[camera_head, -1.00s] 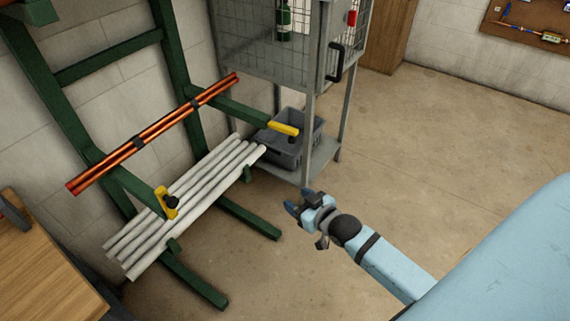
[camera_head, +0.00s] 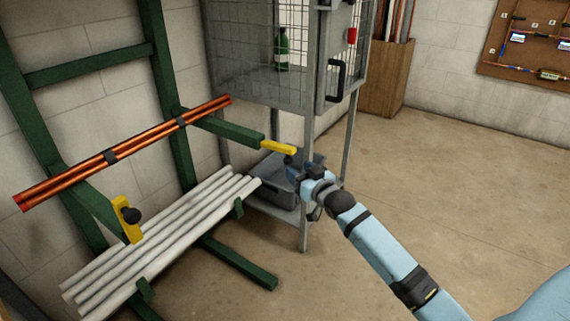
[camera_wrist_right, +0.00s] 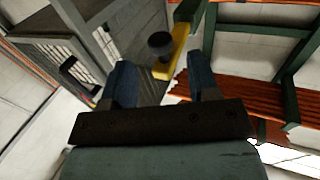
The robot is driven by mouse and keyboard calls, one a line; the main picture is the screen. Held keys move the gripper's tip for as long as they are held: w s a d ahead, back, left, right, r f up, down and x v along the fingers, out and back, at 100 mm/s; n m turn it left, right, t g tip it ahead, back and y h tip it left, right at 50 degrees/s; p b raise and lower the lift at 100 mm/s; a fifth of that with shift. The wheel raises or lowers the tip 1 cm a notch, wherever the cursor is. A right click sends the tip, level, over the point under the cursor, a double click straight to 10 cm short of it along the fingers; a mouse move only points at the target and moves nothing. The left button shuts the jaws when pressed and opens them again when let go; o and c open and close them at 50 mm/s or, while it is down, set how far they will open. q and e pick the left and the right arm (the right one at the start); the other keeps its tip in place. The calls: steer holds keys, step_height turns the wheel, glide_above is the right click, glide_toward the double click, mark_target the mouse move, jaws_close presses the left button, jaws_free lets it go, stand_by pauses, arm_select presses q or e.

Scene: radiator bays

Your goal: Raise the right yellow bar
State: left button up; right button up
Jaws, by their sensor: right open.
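The right yellow bar (camera_head: 278,147) lies about level at the end of the rack's right green arm (camera_head: 222,128). In the right wrist view the yellow bar (camera_wrist_right: 180,76) and its black knob (camera_wrist_right: 160,44) show ahead of and between my fingers. My right gripper (camera_head: 302,167) is open and empty, close to the bar's outer end; I cannot tell whether it touches. Its two blue fingers also show in the wrist view (camera_wrist_right: 161,80). The left yellow bar (camera_head: 125,218) stands upright, slightly tilted, at the left green arm's end. My left gripper is not in view.
Copper pipes (camera_head: 130,148) lie across the green arms. White pipes (camera_head: 165,240) rest on the lower supports. A grey wire cage (camera_head: 245,50) stands just behind the right bar, with a grey bin (camera_head: 277,190) below. The floor at right is clear.

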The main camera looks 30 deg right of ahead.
mark_target(285, 159)
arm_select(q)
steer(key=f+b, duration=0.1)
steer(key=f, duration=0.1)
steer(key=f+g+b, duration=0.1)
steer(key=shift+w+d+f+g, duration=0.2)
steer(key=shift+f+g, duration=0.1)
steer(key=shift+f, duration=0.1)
arm_select(e)
steer(key=w, duration=0.8)
steer(key=shift+c, duration=0.3)
jaws_close()
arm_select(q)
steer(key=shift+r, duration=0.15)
